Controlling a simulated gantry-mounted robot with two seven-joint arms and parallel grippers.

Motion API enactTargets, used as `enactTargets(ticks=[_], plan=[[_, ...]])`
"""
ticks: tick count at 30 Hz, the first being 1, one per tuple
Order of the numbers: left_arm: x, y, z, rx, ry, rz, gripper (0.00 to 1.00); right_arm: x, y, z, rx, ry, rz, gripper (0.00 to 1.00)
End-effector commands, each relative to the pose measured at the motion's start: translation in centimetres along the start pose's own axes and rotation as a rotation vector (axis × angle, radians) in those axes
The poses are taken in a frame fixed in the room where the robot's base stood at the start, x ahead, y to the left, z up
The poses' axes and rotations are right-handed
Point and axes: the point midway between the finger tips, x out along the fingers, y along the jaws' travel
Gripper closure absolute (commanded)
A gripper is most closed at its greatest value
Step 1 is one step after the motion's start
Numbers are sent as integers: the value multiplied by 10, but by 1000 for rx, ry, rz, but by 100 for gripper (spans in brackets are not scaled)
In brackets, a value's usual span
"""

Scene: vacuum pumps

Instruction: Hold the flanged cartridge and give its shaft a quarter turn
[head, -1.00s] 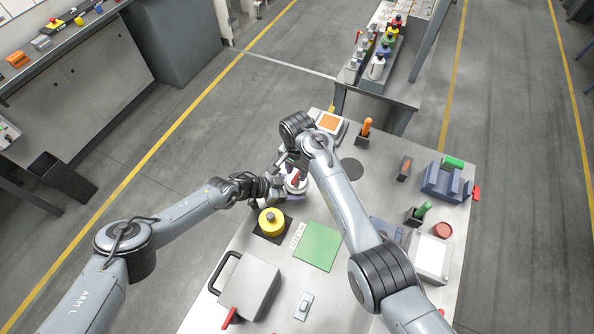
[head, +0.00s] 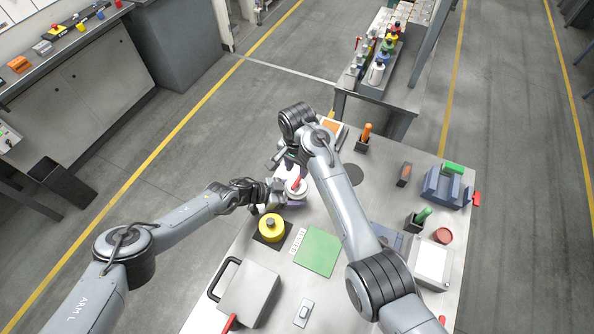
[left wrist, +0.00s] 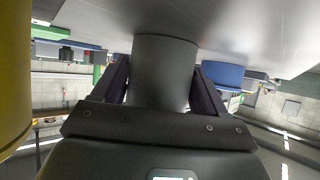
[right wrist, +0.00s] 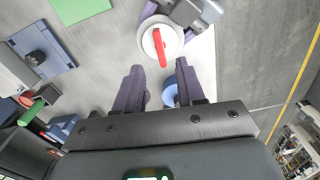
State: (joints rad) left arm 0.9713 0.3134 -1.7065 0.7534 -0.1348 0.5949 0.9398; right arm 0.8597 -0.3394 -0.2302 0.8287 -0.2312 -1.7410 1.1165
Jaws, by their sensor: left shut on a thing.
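The flanged cartridge shows a round white face with a red bar across it, near the far left table edge in the head view (head: 297,188). The right wrist view shows the white face (right wrist: 149,47) and red bar (right wrist: 160,47) from above. My left gripper (head: 280,193) is shut on the cartridge's dark grey cylindrical body (left wrist: 165,70), which stands between its fingers in the left wrist view. My right gripper (right wrist: 159,80) is open and empty, apart from the white face and red bar. In the head view its fingers are partly hidden by its own arm.
A yellow round part (head: 270,228) on a dark base stands close to my left gripper. A green mat (head: 318,251) and a grey case (head: 249,292) lie nearer. An orange-handled tool (head: 366,132) stands beyond my right arm. A blue part (right wrist: 170,96) shows between my right fingers.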

Motion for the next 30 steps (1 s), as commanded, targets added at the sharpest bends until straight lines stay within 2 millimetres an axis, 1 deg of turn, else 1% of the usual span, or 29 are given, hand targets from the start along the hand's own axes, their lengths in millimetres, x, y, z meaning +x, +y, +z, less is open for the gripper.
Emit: enactTargets(ticks=[3, 6, 19, 20, 24, 25, 30], plan=[[0, 0, -1, 0, 1, -1, 44, -9, 0, 0, 0, 1, -1, 61], [0, 0, -1, 0, 1, -1, 44, -13, 0, 0, 0, 0, -1, 61], [0, 0, -1, 0, 1, -1, 44, -15, 0, 0, 0, 0, -1, 61], [0, 0, -1, 0, 1, -1, 23, -15, 0, 0, 0, 0, -1, 61], [0, 0, -1, 0, 1, 0, 1, -14, 0, 0, 0, 0, -1, 61], [0, 0, 0, 0, 1, 0, 0, -14, 0, 0, 0, 0, -1, 61], [0, 0, 0, 0, 0, 0, 0, -14, 0, 0, 0, 0, 0, 61]])
